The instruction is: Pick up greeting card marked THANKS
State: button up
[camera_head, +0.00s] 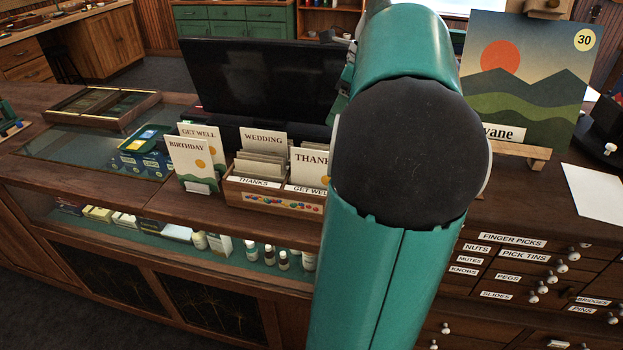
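The greeting card whose visible letters read "THAN" (308,167) stands upright in the right part of a wooden card box on the counter. My teal arm covers its right edge. The box's front wall (270,200) has a "THANKS" label on the left and a label starting "GET WEL" on the right. A "WEDDING" card (264,138) stands at the back of the box. Cards reading "GET WELL" (199,133) and "BIRTHDAY" (188,160) stand left of the box. My gripper is not visible; my arm fills the middle of the view.
A black monitor (255,75) stands behind the cards. A wooden tray (100,104) and small boxes (143,150) sit to the left on the counter. A landscape picture (525,75) stands at the right, above labelled drawers (500,265). White paper (597,195) lies at the far right.

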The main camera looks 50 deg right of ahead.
send_over(314, 170)
jog(key=d, duration=0.2)
notch_tip(314, 170, down, 7)
jog(key=f, duration=0.1)
jog(key=a+f, duration=0.1)
jog(key=f, duration=0.2)
jog(key=shift+a+f, duration=0.1)
jog(key=shift+a, duration=0.15)
jog(key=shift+w+a+f, duration=0.1)
jog(key=shift+w+f, duration=0.1)
jog(key=shift+f, duration=0.3)
jog(key=shift+f, duration=0.25)
grip_shut()
